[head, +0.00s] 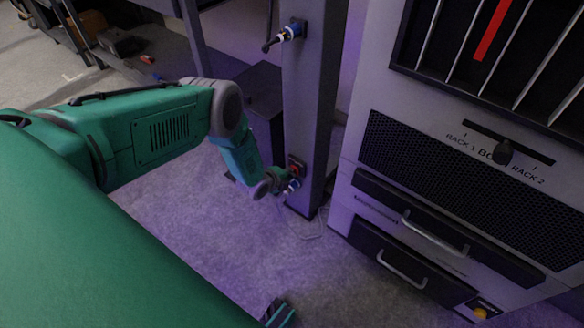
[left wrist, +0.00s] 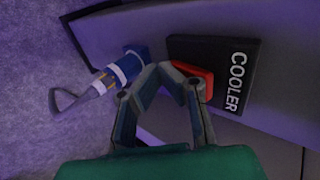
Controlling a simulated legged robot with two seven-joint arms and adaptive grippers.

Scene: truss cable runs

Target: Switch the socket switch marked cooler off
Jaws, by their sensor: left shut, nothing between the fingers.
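The cooler socket switch is a red rocker (left wrist: 195,80) on a black plate lettered COOLER (left wrist: 222,62) in the left wrist view. In the head view, the switch (head: 295,168) is low on the grey post (head: 312,100). My left gripper (left wrist: 165,72) is shut and empty, its fingertips at the left edge of the red rocker. I cannot tell whether they touch it, or which way the rocker is tilted. In the head view, the left gripper (head: 284,188) is small and partly hidden by its wrist. A teal and dark tip, probably my right gripper (head: 278,315), shows at the bottom edge.
A blue and white plug (left wrist: 122,68) with a cable sits left of the switch plate in the left wrist view. Another blue connector (head: 291,32) is high on the post. A grey rack cabinet (head: 350,205) with drawers stands right. Purple-lit floor lies open in front.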

